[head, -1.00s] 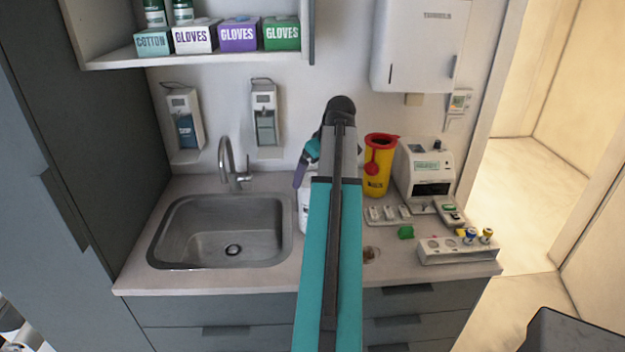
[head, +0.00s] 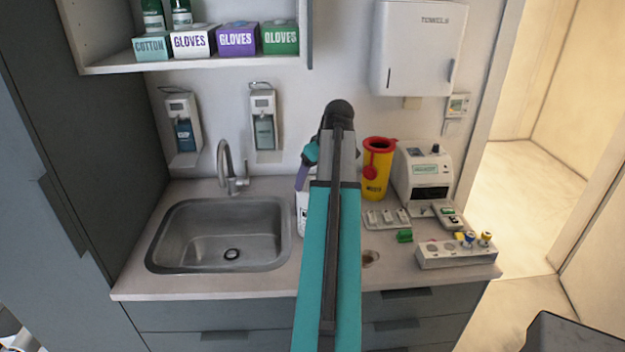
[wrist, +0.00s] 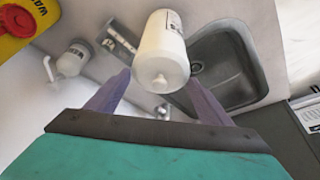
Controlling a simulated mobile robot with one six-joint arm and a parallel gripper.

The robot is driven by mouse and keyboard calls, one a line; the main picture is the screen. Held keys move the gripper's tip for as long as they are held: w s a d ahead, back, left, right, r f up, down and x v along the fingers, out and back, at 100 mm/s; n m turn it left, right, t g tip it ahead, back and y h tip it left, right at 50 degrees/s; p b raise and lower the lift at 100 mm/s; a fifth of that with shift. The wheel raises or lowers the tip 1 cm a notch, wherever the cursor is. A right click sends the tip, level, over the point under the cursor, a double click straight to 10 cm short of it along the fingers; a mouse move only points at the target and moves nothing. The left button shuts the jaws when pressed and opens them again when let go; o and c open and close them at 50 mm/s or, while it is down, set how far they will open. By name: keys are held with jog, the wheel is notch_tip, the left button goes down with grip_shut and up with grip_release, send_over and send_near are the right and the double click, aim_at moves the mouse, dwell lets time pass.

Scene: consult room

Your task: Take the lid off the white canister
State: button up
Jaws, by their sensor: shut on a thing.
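The white canister (head: 302,216) stands on the counter just right of the sink, mostly hidden behind my arm in the head view. In the wrist view the canister (wrist: 164,35) shows its pale lid (wrist: 160,72), with a small round knob, facing the camera. My gripper (wrist: 158,92) has its purple fingers on either side of the lid end and is shut on the lid. In the head view my gripper (head: 302,178) is at the canister's top, partly hidden by the arm. I see no clear gap between lid and canister.
The sink (head: 222,235) lies left of the canister. A yellow sharps bin (head: 376,175), a white analyser (head: 423,172), a small green object (head: 404,236) and a tube rack (head: 456,254) stand to the right. A shelf with glove boxes (head: 238,40) hangs above left.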

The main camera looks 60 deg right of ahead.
aim_at(313, 178)
jog(key=shift+r, duration=0.1)
jog(key=shift+r+b, duration=0.95)
jog(key=shift+r, duration=0.55)
jog(key=s+a+r+b, duration=0.1)
jog(key=s+b, duration=0.3)
jog(key=s, duration=1.1)
jog(key=shift+s+a+r+b, duration=0.4)
jog(key=shift+a, duration=0.5)
jog(key=shift+w, duration=0.1)
jog(key=w+a+f, duration=0.2)
jog(key=w+a, duration=0.5)
jog(key=w, duration=0.3)
jog(key=w+a+f+n, duration=0.1)
jog(key=w+a+f, duration=0.2)
jog(key=w+a, duration=0.6)
jog(key=w+a+f, duration=0.2)
jog(key=w+a, duration=0.3)
jog(key=w, duration=0.7)
jog(key=w+a+f, duration=0.2)
jog(key=w+a, duration=0.2)
jog(key=a, duration=0.7)
jog(key=w+a+f+n, duration=0.1)
jog(key=w+a, duration=0.3)
jog(key=a, duration=0.8)
jog(key=w+a+f+n+y+b, duration=0.1)
jog(key=w+a+f, duration=0.2)
jog(key=a, duration=0.8)
jog(key=shift+w+a, duration=0.3)
jog(key=shift+w, duration=0.8)
